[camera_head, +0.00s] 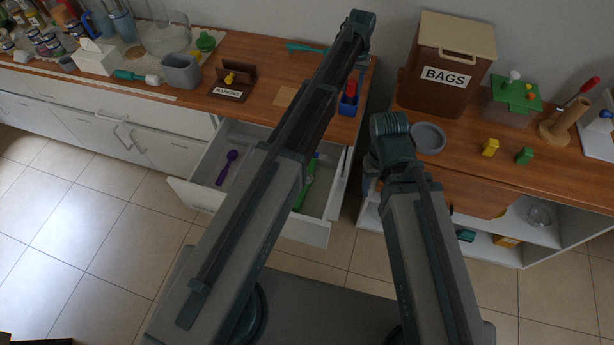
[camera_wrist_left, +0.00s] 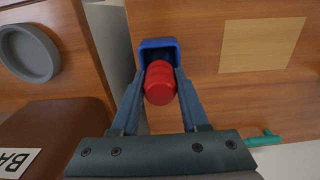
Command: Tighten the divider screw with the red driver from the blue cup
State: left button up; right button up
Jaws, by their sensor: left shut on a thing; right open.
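The blue cup (camera_head: 347,106) stands on the wooden counter near its right end, with the red driver (camera_head: 351,88) upright in it. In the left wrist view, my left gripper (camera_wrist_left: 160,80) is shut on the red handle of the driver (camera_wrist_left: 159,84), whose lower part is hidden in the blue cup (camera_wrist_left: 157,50). The open white drawer (camera_head: 318,232) is below the counter, partly covered by my left arm. I cannot make out the divider screw. My right gripper (camera_head: 371,185) hangs by the right counter's front edge, mostly hidden by its own wrist; it is away from the cup.
A purple spoon (camera_head: 227,168) and a green item (camera_head: 307,184) lie in the drawer. A napkin holder (camera_head: 233,80) and grey container (camera_head: 181,72) are left.

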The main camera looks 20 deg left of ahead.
pick_arm(q)
grip_shut()
jog(key=shift+r, duration=0.15)
jog(key=shift+r+p, duration=2.4)
jog(key=shift+p, duration=0.15)
